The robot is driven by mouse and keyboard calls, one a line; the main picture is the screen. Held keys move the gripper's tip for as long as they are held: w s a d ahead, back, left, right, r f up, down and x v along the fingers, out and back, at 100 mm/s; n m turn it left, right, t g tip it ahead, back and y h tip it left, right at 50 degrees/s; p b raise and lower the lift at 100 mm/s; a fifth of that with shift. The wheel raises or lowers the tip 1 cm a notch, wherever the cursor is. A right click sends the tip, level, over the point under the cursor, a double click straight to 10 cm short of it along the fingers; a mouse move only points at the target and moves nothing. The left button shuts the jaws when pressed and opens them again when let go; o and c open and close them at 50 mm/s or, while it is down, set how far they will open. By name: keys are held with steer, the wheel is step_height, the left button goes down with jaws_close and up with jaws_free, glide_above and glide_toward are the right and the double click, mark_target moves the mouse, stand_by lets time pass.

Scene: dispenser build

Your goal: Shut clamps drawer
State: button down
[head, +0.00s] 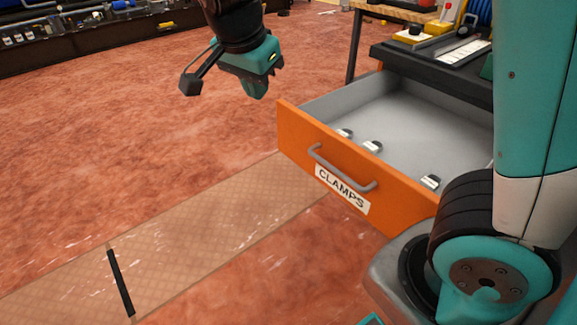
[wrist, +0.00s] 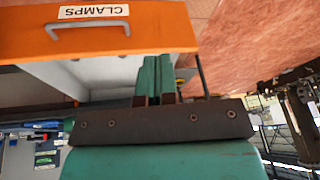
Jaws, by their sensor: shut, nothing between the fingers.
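The clamps drawer (head: 290,131) is pulled well open, with an orange front, a grey handle (head: 342,172) and a white CLAMPS label. Several small metal-and-dark pieces (head: 372,147) lie inside its grey tray. In the wrist view the orange front (wrist: 165,25) fills the upper left, with its label and handle, and part of the grey interior below. My gripper (head: 257,90) hangs to the left of the drawer's far front corner, seemingly apart from it. Its teal fingers (wrist: 157,75) are together and empty in the wrist view.
A dark workbench top (head: 425,72) with tools stands behind the drawer. A wooden table (head: 395,10) with bright items is farther back. A long dark cabinet (head: 90,45) runs along the far left. The reddish floor left of the drawer is open, with a tan strip (head: 200,225) across it.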

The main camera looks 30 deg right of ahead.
steer(key=w+f+m+h+b, duration=0.3)
steer(key=w+f+m+b, duration=0.25)
steer(key=f+m, duration=0.3)
steer(key=m+g+h+b, duration=0.1)
steer(key=m+h+b, duration=0.2)
steer(key=m+b, duration=0.9)
glide_toward(295, 142)
steer(key=shift+m, duration=0.45)
steer(key=x, duration=0.4)
steer(key=p+x, duration=0.1)
steer(key=shift+f, duration=0.65)
steer(key=shift+w+d, duration=0.1)
steer(key=shift+d, duration=0.45)
steer(key=shift+d, duration=0.1)
